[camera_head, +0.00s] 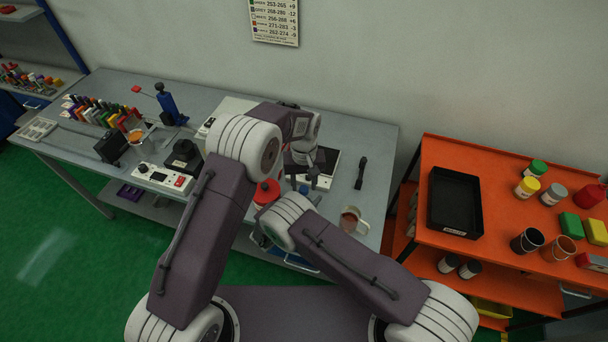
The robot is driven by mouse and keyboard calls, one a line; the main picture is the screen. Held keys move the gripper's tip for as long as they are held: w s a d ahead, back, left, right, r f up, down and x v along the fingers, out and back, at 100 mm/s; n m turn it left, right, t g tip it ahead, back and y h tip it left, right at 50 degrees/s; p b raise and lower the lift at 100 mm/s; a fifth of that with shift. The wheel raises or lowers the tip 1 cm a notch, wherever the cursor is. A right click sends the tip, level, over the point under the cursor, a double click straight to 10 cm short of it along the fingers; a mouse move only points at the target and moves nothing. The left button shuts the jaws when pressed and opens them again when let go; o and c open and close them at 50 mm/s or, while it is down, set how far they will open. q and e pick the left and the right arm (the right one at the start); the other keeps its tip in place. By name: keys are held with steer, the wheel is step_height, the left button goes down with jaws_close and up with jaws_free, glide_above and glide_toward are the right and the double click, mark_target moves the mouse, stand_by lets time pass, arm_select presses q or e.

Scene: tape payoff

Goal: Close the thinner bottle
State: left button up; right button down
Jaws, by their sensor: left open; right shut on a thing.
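A red-topped container (266,192) stands near the front edge of the grey bench, partly hidden between my two arms. I cannot tell whether it is the thinner bottle, or whether its red top is a seated cap. My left gripper (312,172) points down over the bench, to the right of the red top, by a white device with a dark plate (325,160). It is open, and I see nothing between its fingers. My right arm bends near the bench's front edge; its gripper is hidden behind its own links.
A cup of brown liquid (350,220) stands near the bench's front right, with a black tool (361,173) behind it. A white box with a red button (163,178) is at the left. The orange cart (485,155) holds a black tray (455,202) and several paint cans.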

arm_select(q)
steer(key=shift+f, duration=0.6)
jaws_close()
steer(key=shift+o, duration=0.8)
jaws_free()
